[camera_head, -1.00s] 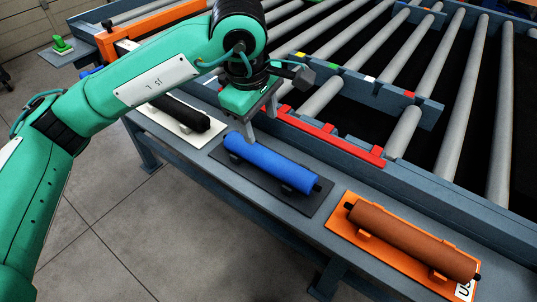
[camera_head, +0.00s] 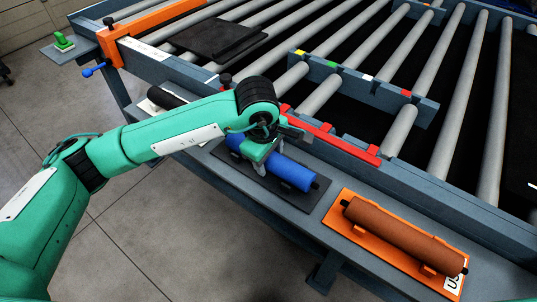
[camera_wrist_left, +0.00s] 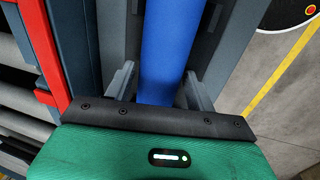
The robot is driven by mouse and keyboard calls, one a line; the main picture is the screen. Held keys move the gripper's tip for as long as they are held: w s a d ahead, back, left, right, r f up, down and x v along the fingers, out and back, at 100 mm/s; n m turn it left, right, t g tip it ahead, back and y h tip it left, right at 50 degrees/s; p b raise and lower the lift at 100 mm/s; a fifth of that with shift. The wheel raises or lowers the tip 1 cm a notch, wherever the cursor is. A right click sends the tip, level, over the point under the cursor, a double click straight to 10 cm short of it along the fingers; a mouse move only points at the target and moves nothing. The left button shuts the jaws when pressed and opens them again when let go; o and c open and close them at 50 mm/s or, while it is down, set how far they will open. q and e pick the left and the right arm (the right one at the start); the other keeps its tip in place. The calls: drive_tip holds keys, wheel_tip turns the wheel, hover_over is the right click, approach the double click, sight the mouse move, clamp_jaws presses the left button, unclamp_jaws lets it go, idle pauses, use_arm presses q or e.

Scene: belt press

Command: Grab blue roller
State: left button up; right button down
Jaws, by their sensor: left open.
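The blue roller (camera_head: 292,172) lies in a dark cradle tray (camera_head: 300,197) on the grey side shelf. My left gripper (camera_head: 261,160) is right over its far-left part, pointing down. In the left wrist view the blue roller (camera_wrist_left: 167,50) runs up the middle between the two open fingers of my left gripper (camera_wrist_left: 160,88). One finger stands on each side of it, with a gap to both. The gripper body hides the roller's near end. My right gripper is not in view.
A brown roller (camera_head: 405,232) lies on an orange tray (camera_head: 350,238) to the right. A black roller (camera_head: 166,97) lies on a white tray to the left, partly behind my arm. The conveyor frame with a red strip (camera_head: 350,146) rises just behind the shelf.

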use_arm(q)
drive_tip(key=shift+f, duration=0.2)
drive_tip(key=c, duration=1.2)
drive_tip(key=shift+r, duration=0.1)
